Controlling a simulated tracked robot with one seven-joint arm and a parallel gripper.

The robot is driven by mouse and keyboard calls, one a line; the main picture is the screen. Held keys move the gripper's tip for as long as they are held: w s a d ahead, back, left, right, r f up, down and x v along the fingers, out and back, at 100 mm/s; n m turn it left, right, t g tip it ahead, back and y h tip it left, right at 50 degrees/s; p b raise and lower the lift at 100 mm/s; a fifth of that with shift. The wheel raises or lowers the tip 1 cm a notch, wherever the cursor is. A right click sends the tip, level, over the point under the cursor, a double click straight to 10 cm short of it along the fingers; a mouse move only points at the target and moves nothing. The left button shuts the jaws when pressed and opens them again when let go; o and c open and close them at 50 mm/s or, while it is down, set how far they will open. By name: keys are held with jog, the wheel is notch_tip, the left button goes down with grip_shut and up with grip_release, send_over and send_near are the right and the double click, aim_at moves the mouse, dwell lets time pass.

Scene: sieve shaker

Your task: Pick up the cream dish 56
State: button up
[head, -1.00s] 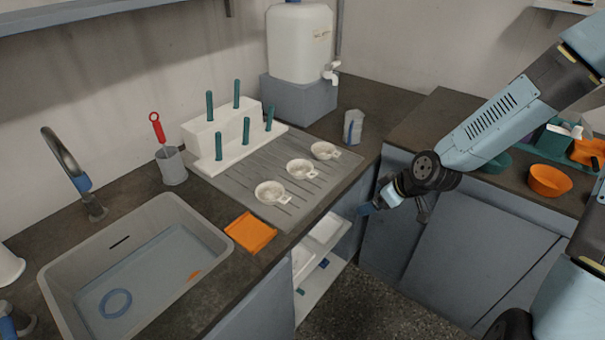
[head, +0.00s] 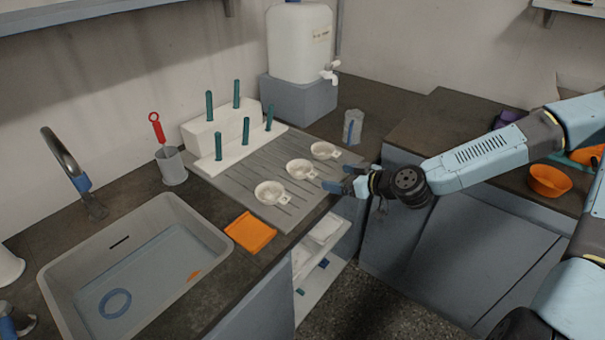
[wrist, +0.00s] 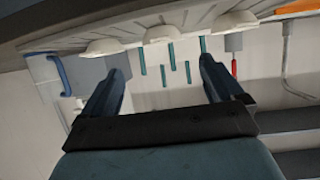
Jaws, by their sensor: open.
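Three cream dishes with small handles rest in a row on the grey grooved drainboard: a near one (head: 271,193), a middle one (head: 300,169) and a far one (head: 324,150). No numbers are readable, so I cannot tell which is 56. My gripper (head: 342,178) is open and empty at the board's right edge, close to the middle and far dishes, apparently touching none. In the wrist view, which is upside down, the middle dish (wrist: 161,34) appears between and beyond the open fingers, with the other dishes to either side.
The drainboard (head: 232,181) has a white stand with teal pegs (head: 222,130) behind the dishes. A grey cup (head: 353,127) stands beyond the far dish. Open shelves lie below the counter.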

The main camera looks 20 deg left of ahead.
aim_at(314, 176)
jog(key=x, duration=0.6)
jog(key=shift+f, duration=0.15)
jog(key=shift+s+f+x, duration=0.1)
jog(key=shift+x, duration=1.3)
jog(key=shift+s+f+x, duration=0.1)
jog(key=shift+s+x, duration=0.05)
jog(key=shift+x, duration=1.25)
jog(key=shift+c, duration=0.3)
jog(key=c, duration=1.5)
